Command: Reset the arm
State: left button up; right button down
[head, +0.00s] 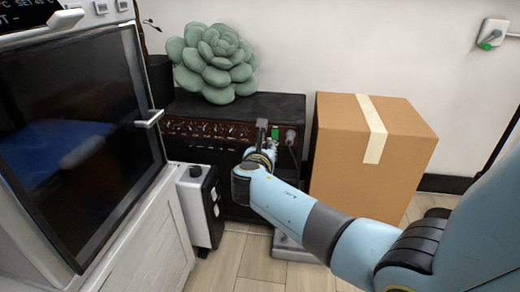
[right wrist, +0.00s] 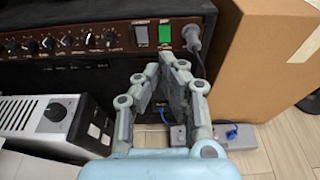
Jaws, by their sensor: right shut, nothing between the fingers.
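My right arm reaches in from the lower right of the head view. Its gripper (head: 262,137) is in front of the amplifier's control panel. In the right wrist view the gripper (right wrist: 167,68) is empty, its two fingers drawn together just below the panel. The black amplifier (head: 207,112) has a brown panel with a row of knobs and a green switch (right wrist: 164,33). A grey plug with a cable (right wrist: 193,38) sits to the right of the switch. I cannot tell whether the fingers touch the amplifier. My left gripper is not in view.
A green succulent-shaped cushion (head: 215,65) sits on the amplifier. A taped cardboard box (head: 345,150) stands close on the right. A white-and-black unit with a knob (head: 197,205) and a dark-windowed machine (head: 75,130) stand left. A grey power strip (right wrist: 240,137) lies on the floor.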

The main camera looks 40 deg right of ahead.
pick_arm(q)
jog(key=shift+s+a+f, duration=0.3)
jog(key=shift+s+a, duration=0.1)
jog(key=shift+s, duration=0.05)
pick_arm(e)
jog(key=shift+s+a, duration=0.15)
